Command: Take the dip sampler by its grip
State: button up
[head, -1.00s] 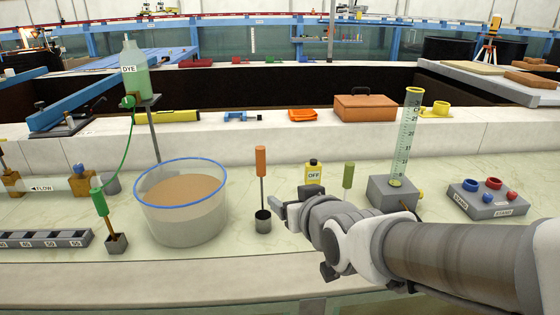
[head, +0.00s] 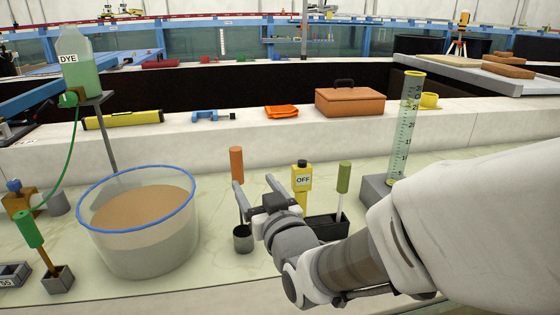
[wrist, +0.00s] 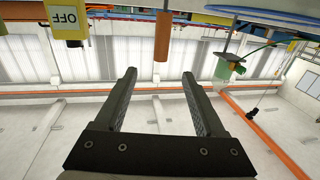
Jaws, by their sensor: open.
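The dip sampler has an orange grip (head: 236,165) on top of a thin rod, with a small dark cup (head: 243,239) at the bottom on the counter. It stands upright or nearly so. My gripper (head: 255,184) is open and empty, just right of the rod and slightly below the grip in the head view. One finger overlaps the rod there and hides part of it. In the wrist view the orange grip (wrist: 162,36) shows beyond the fingertips of my gripper (wrist: 159,73), roughly in line with the gap and apart from both fingers.
A yellow bottle marked OFF (head: 301,178) and a green-handled tool (head: 343,178) in a dark holder stand right of my gripper. A blue-rimmed tub (head: 140,255) of brown material is on the left. A measuring cylinder (head: 405,130) stands behind my arm.

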aim_at(239, 159)
jog(key=x, duration=1.1)
jog(key=shift+w, duration=0.2)
jog(key=x, duration=0.4)
jog(key=shift+a+f+b, duration=0.25)
jog(key=shift+f+b, duration=0.15)
jog(key=shift+w+a+r, duration=0.1)
jog(key=shift+w+a, duration=0.15)
jog(key=shift+w, duration=0.3)
jog(key=shift+c, duration=0.4)
grip_shut()
